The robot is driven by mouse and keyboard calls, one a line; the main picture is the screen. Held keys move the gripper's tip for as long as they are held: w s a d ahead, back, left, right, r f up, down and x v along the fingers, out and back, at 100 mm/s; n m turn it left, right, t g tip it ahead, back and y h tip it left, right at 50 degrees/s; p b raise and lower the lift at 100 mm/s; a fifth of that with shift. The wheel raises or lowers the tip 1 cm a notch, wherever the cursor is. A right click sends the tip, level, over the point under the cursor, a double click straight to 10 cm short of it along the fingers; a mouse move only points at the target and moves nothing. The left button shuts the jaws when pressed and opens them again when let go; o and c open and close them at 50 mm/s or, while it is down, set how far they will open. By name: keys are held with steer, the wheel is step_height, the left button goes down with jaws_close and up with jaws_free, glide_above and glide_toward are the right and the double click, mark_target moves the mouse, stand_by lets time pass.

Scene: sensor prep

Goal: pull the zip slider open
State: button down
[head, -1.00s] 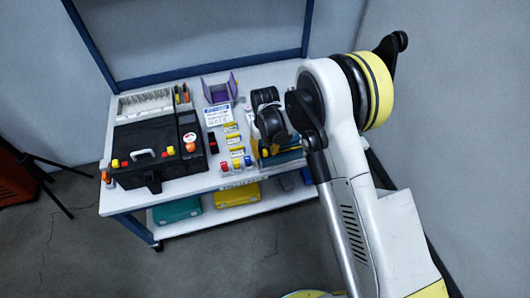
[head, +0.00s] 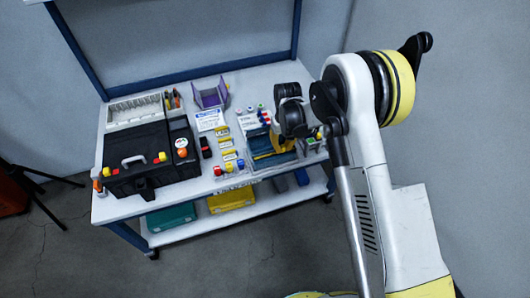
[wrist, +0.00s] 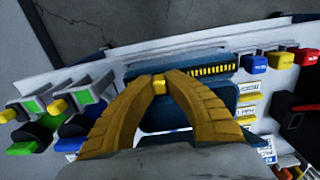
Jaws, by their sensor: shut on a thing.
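The blue zip pouch (wrist: 195,111) lies on the bench under my gripper. In the head view the pouch (head: 268,161) shows partly behind my wrist. A row of yellow zip teeth (wrist: 212,70) runs to the right of the slider in the wrist view. The small yellow zip slider (wrist: 159,87) sits between the fingertips of my gripper (wrist: 160,84), which is shut on it. The fingers hide the zip's left part. In the head view my arm hides most of the slider.
Yellow, blue and red capped blocks (wrist: 281,60) stand to the pouch's right in the wrist view. Green and blue clamp-like parts (wrist: 55,108) are close on its left. A black case (head: 150,155) and a purple holder (head: 210,95) stand on the bench (head: 130,207).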

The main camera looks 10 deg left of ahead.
mark_target(292, 149)
steer(key=shift+w+d, duration=0.5)
steer(key=shift+d, duration=0.3)
steer(key=shift+w+d, duration=0.45)
steer(key=shift+d, duration=0.3)
steer(key=c, duration=1.4)
jaws_free()
steer(key=shift+w+d, duration=0.1)
step_height(292, 149, up, 12)
steer(key=shift+f, duration=0.1)
